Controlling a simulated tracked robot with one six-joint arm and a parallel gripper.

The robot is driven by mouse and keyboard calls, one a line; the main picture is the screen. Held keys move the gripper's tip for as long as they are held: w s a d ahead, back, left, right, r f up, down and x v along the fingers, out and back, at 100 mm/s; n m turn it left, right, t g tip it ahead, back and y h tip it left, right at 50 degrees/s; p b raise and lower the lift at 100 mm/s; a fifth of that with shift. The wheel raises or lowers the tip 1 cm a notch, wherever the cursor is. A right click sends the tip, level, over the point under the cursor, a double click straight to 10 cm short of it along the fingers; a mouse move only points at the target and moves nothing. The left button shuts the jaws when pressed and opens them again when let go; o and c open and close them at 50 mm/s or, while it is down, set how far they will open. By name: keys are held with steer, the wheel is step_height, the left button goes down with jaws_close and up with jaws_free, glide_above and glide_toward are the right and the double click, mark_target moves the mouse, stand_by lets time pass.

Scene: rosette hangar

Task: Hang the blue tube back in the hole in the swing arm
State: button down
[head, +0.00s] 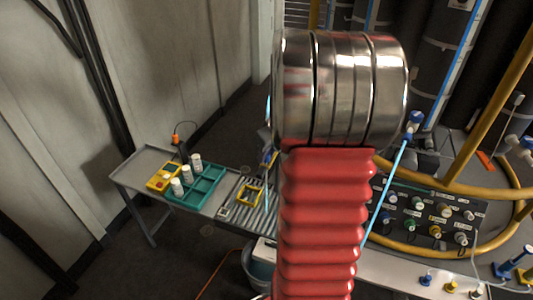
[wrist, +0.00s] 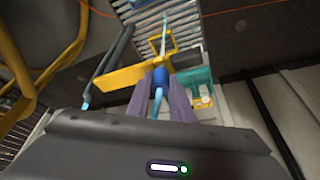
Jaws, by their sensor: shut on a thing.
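My gripper (wrist: 162,84) is shut on the blue tube, gripping its dark blue sleeve (wrist: 159,78). Light blue tube runs out beyond the fingers and back between them in the wrist view. A flat yellow bar (wrist: 122,76), which looks like the swing arm, lies right beside the sleeve. I cannot tell whether they touch or whether the tube is in its hole; the fingers hide that spot. In the head view my arm hides most of the gripper; a thin length of light blue tube (head: 267,199) shows left of it.
A grey bench bears a teal rack (head: 204,188) with white bottles, a yellow box (head: 163,176) and a small yellow frame (head: 250,194). A connector panel (head: 425,215), another blue tube (head: 388,182) and thick yellow pipes stand at right. A bucket (head: 259,269) is below.

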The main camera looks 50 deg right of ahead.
steer(key=c, duration=1.6)
jaws_free()
steer(key=shift+f, duration=0.1)
steer(key=shift+o, duration=0.6)
steer(key=shift+a+f, duration=0.1)
steer(key=o, duration=0.4)
steer(key=shift+r, duration=0.35)
steer(key=shift+c, duration=0.2)
steer(key=shift+r, duration=2.75)
steer(key=shift+m, duration=0.3)
